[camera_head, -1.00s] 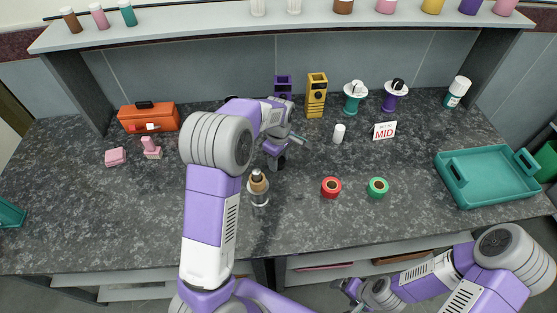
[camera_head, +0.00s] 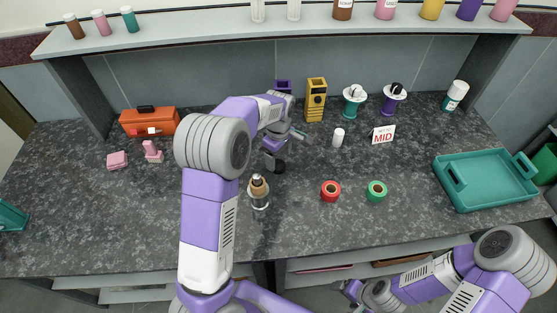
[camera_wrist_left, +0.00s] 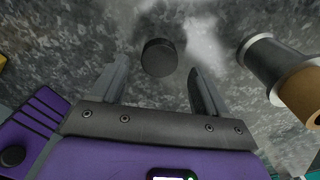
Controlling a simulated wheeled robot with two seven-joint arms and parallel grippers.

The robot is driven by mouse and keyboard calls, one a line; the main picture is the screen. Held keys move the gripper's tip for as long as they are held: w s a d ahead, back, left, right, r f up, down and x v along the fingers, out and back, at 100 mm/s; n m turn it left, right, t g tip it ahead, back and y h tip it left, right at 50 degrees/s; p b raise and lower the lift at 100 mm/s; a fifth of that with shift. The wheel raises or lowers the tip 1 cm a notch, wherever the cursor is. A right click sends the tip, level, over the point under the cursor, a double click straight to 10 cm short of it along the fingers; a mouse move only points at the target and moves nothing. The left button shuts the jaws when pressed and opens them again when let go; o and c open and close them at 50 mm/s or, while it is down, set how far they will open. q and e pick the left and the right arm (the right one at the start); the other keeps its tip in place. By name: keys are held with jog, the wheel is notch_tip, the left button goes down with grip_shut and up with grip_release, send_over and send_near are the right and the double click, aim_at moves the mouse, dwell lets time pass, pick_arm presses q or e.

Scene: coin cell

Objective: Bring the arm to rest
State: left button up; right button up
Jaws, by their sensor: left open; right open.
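My left arm reaches over the counter, and my left gripper (camera_head: 284,150) is over its middle, partly hidden by its own wrist in the head view. In the left wrist view, its two fingers (camera_wrist_left: 156,75) are spread apart with nothing held between them. A dark round disc (camera_wrist_left: 160,57) lies on the counter just beyond and between the fingertips; I cannot tell its exact height gap. My right gripper (camera_head: 346,288) is low in front of the counter edge, small in view, empty and away from the objects.
A brown-topped metal cylinder (camera_head: 259,191) stands close to the left gripper. Red (camera_head: 330,191) and green (camera_head: 376,191) rolls, a white bottle (camera_head: 338,137), a MID sign (camera_head: 383,135) and a yellow device (camera_head: 316,100) are nearby. A teal tray (camera_head: 450,200) is right.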

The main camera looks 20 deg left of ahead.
pick_arm(q)
notch_tip(320, 180, up, 8)
jog(key=p, duration=0.2)
jog(key=shift+r, duration=0.15)
